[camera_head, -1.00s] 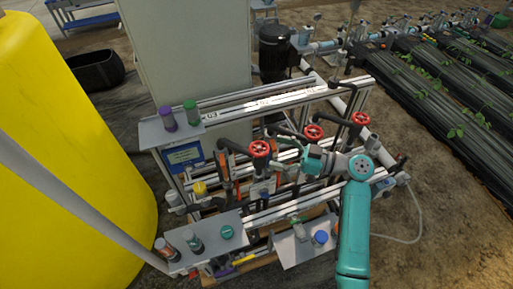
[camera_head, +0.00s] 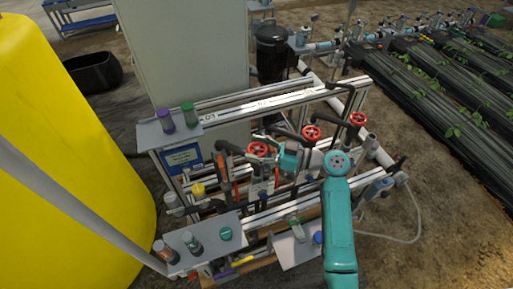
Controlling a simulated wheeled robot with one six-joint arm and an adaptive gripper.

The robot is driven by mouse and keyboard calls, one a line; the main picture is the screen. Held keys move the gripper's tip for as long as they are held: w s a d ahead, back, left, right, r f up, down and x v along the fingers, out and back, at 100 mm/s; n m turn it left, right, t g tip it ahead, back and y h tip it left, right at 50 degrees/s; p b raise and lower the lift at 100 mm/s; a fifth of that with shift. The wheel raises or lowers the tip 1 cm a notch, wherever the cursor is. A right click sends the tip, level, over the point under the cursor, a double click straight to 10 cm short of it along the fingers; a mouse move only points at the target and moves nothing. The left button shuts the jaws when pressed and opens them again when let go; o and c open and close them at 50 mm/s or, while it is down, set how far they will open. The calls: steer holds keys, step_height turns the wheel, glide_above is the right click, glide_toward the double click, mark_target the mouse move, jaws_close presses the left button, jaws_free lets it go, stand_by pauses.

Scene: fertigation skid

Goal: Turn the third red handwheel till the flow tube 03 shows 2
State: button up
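Three red handwheels stand in a row on the skid's frame. The left one (camera_head: 257,149), below the rail label that looks like 03 (camera_head: 209,117), is partly covered by my gripper. The middle one (camera_head: 311,132) and the right one (camera_head: 357,118) are clear of it. My gripper (camera_head: 276,153) is at the right side of the left handwheel. I cannot tell whether it touches the wheel, and its fingers are too small to read. Flow tube 03 and its reading cannot be made out.
Purple (camera_head: 164,118) and green (camera_head: 189,113) capped bottles stand on the upper left shelf (camera_head: 150,136). Several containers stand on the lower shelf (camera_head: 205,247). Black hoses loop around the handwheels. A yellow tank (camera_head: 60,150) fills the left.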

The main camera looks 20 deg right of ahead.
steer(key=shift+n+g+y, duration=0.8)
steer(key=shift+n+g, duration=0.2)
steer(key=shift+g, duration=0.4)
steer(key=shift+c, duration=0.3)
steer(key=o, duration=1.2)
steer(key=shift+c, duration=0.2)
steer(key=v, duration=0.7)
steer(key=shift+d, duration=0.2)
steer(key=shift+s, duration=0.15)
